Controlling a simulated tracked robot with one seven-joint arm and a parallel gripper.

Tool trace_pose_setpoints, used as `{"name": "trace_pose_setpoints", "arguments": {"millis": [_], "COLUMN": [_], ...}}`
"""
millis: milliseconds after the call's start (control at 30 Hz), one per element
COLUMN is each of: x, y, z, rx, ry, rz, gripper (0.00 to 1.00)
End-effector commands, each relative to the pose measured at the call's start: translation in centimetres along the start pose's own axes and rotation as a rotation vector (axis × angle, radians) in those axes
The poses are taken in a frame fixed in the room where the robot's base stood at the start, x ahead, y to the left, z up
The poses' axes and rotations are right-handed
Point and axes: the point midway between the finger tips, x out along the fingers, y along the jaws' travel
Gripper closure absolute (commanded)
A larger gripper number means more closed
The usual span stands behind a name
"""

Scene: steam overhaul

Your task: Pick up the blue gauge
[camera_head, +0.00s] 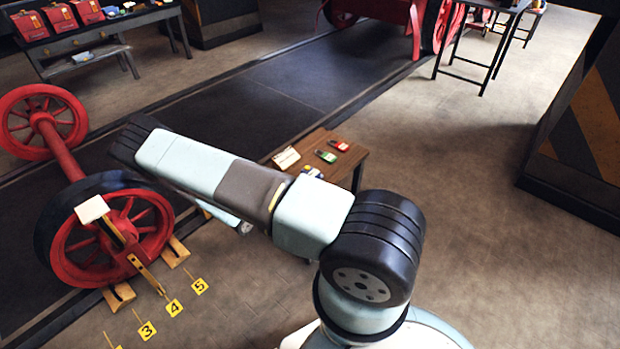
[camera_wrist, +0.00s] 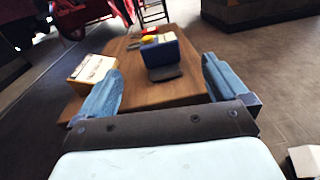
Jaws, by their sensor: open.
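The blue gauge (camera_wrist: 172,52) sits on a small wooden table (camera_wrist: 190,88) in the wrist view, a blue block with a pale top face and a dark flat part at its near side. In the head view a blue-and-white piece (camera_head: 312,172), probably the same gauge, shows partly behind my arm on the table (camera_head: 352,158). My gripper (camera_wrist: 162,66) is open and empty, its two blue fingers apart on either side of the gauge in the picture, with the gauge beyond the fingertips. My gripper's fingers are hidden in the head view.
Green (camera_head: 326,156) and red (camera_head: 340,145) pieces stand behind the blue one. A cream sign block (camera_head: 286,158) stands at the table's left; it also shows in the wrist view (camera_wrist: 92,69). A red wheelset (camera_head: 105,240) is left. Open floor (camera_head: 470,200) lies right.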

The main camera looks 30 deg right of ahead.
Motion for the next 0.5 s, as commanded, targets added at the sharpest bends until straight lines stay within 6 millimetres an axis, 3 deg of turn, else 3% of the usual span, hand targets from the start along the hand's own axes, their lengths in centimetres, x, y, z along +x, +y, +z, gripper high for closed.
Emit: {"name": "trace_pose_setpoints", "arguments": {"millis": [100, 267, 500], "x": [0.2, 0.8, 4.6], "y": [-0.3, -0.4, -0.3], "z": [-1.5, -2.1, -2.0], "rx": [-0.035, -0.053, -0.051], "ry": [-0.018, -0.026, -0.026], "rz": [0.039, 0.059, 0.056], "gripper": [0.00, 0.00, 0.00]}}
